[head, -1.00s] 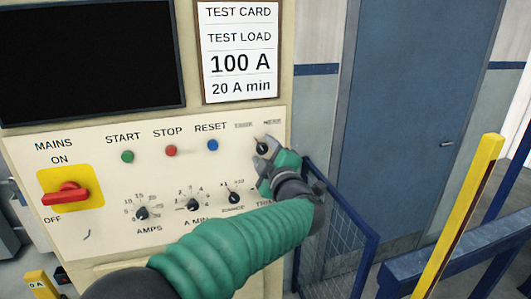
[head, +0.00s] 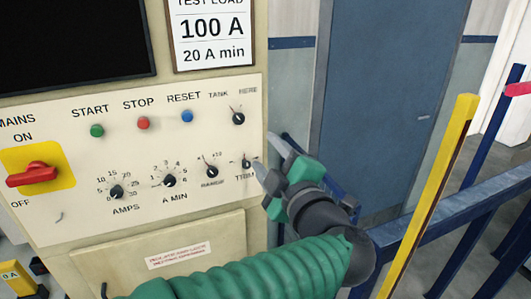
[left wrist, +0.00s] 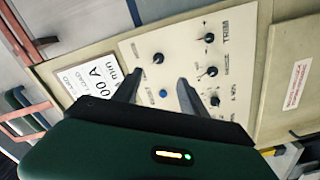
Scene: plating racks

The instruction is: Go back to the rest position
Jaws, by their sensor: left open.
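My left gripper (head: 267,156) is open and empty, just right of the cream control panel (head: 60,235) in the head view. Its fingertips point up and left, near the trim knob (head: 246,163); I cannot tell the exact gap. In the left wrist view the two dark fingers (left wrist: 158,92) are spread, with the panel face behind them and nothing held. The tank knob (head: 238,118) stands clear of the gripper, with its label uncovered. My right gripper is not in view.
The panel carries a red mains switch (head: 32,175), start, stop and reset buttons, several knobs and a test card (head: 213,38). Blue rails (head: 470,200) and a yellow post (head: 437,180) stand at right. A blue door (head: 385,90) is behind.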

